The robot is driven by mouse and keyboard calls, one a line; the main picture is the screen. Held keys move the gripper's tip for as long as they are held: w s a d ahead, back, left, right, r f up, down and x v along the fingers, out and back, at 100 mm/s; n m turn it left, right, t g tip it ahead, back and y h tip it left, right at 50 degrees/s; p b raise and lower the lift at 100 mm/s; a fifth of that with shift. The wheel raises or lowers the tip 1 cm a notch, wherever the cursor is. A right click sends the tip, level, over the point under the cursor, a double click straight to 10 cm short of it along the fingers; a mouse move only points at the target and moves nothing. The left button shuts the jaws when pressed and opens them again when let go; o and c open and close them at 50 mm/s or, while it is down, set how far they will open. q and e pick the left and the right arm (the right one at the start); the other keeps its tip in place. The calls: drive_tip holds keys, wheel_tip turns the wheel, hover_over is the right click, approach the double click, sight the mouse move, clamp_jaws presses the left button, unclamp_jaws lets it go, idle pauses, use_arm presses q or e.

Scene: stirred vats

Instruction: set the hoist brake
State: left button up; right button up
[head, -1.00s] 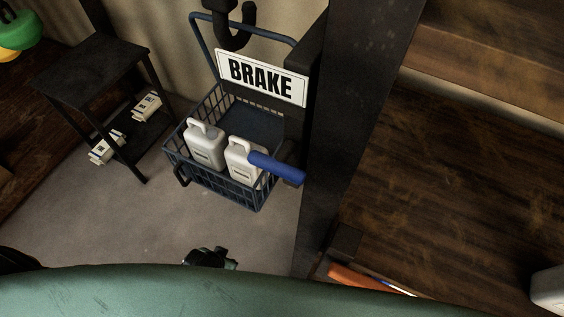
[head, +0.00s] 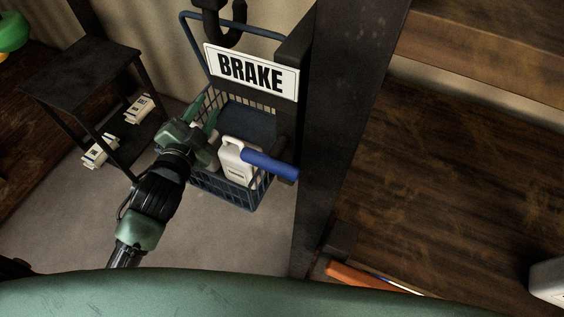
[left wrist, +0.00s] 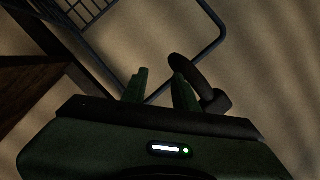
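The brake lever (head: 270,165) has a blue grip. My left gripper (head: 202,115) is in front of the blue wire basket, left of the sign and up and left of the lever, not touching the lever. Its two green fingers are apart and empty; they also show apart in the left wrist view (left wrist: 160,88). The lever does not show in the left wrist view. My right gripper is in neither view.
The blue basket (head: 240,195) hangs from a black hook (head: 233,30) and holds white jugs (head: 237,162), one mostly hidden by my gripper. The dark post (head: 345,120) stands right of the lever. A black side table (head: 80,68) stands at left.

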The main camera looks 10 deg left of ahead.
use_arm(q)
drive_tip(key=s+d+r+m+h, duration=0.1)
drive_tip(key=d+r+m+h, duration=0.3)
drive_tip(key=r+m+h, duration=0.5)
drive_tip(key=s+d+r+m+h, duration=0.1)
drive_tip(key=d+r+m+h, duration=0.3)
drive_tip(key=r+m+h, duration=0.55)
drive_tip(key=m+g+y, duration=0.3)
drive_tip(key=m+g, duration=1.9)
drive_tip(key=m, duration=0.4)
approach(282, 165)
drive_tip(key=shift+h, duration=0.25)
drive_tip(key=p+x, duration=0.2)
drive_tip(key=x, duration=0.1)
drive_tip(key=p+x, duration=0.2)
drive_tip(key=x, duration=0.1)
drive_tip(key=f+p+x, duration=0.1)
drive_tip(key=p+x, duration=0.1)
drive_tip(key=x, duration=0.1)
drive_tip(key=shift+s+d+f+p, duration=0.1)
drive_tip(key=shift+p, duration=0.2)
drive_tip(key=shift+s+d+f, duration=0.1)
drive_tip(key=shift+d, duration=0.25)
drive_tip(key=shift+c, duration=0.3)
clamp_jaws()
